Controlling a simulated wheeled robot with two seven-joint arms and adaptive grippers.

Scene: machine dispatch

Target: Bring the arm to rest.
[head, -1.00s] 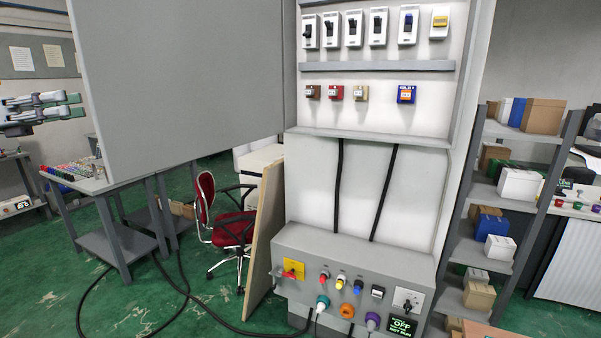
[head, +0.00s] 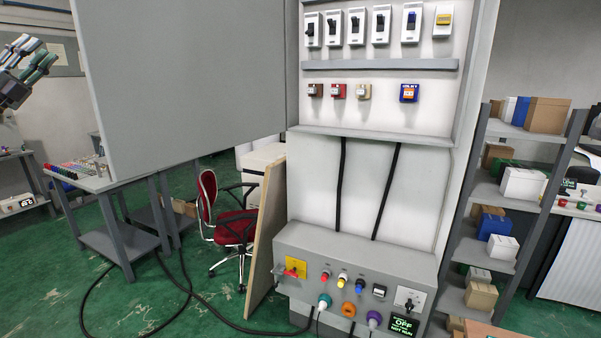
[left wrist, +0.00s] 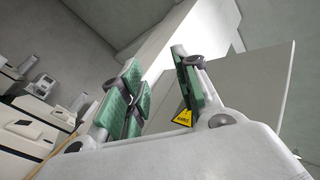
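My left gripper (head: 40,52) is at the upper left edge of the head view, left of the open grey cabinet door (head: 185,75). It is raised and tilted, with its green-padded fingers apart. In the left wrist view the two fingers (left wrist: 156,62) are spread with nothing between them. My right gripper is not in the head view. The electrical cabinet (head: 375,180) stands in the middle, with a row of breakers above, several small plug-in modules below them, and a lower control box (head: 350,265) with coloured buttons and sockets.
A grey table (head: 100,182) with small coloured parts stands at the left. A red chair (head: 228,225) and a leaning board (head: 265,235) are beside the cabinet. A shelf rack (head: 510,190) with boxes stands right. Cables lie on the green floor.

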